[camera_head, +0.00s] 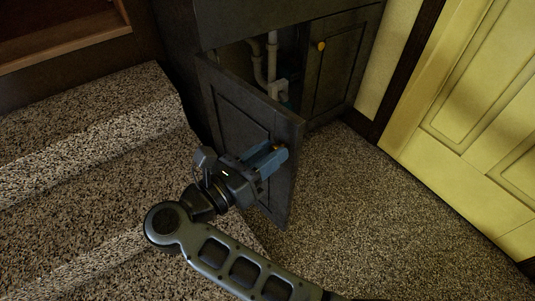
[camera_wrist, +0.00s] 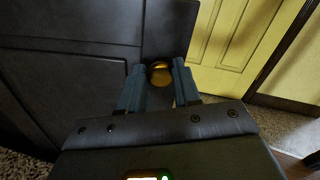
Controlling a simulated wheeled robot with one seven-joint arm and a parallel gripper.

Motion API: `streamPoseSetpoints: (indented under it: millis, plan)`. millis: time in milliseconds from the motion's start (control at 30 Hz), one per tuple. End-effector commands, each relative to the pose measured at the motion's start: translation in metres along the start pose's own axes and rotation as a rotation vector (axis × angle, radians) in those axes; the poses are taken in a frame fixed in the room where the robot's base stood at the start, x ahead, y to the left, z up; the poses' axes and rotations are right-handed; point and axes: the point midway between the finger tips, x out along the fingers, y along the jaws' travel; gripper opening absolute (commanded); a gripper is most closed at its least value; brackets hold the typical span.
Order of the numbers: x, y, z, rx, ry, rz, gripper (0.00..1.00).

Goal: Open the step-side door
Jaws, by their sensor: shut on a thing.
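The step-side door (camera_head: 235,110) is a dark panelled cabinet door on the side nearest the carpeted steps. It stands swung partly open, with a gap showing pipes inside the cabinet. My gripper (camera_head: 276,157) is at the door's free edge, its blue fingers shut on the round brass knob (camera_wrist: 160,74). In the wrist view the knob sits between the two fingers, and the dark door face (camera_wrist: 75,60) fills the left side. In the head view the fingers hide most of the knob.
Carpeted steps (camera_head: 80,150) rise on the left, close to the open door. The second cabinet door (camera_head: 335,70), with its own brass knob (camera_head: 321,46), is shut. Pale pipes (camera_head: 271,60) show inside. A yellow panelled door (camera_head: 480,110) stands at right. Speckled carpet (camera_head: 360,210) in front is clear.

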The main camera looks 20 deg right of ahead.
Motion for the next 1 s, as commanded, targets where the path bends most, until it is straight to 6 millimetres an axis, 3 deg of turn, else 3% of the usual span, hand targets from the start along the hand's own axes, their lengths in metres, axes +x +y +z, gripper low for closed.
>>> streamPoseSetpoints:
  millis: [133,167,400,767,1000]
  plan:
    - [0.000,0.000,-0.001,-0.002,0.001,0.000,0.00]
    - [0.000,0.000,-0.001,-0.002,0.001,0.000,0.34]
    - [0.000,0.000,0.000,-0.001,0.000,0.001,0.57]
    - [-0.007,0.000,0.001,0.000,-0.001,0.004,0.58]
    - [-0.049,0.001,0.002,-0.001,-0.002,0.007,0.58]
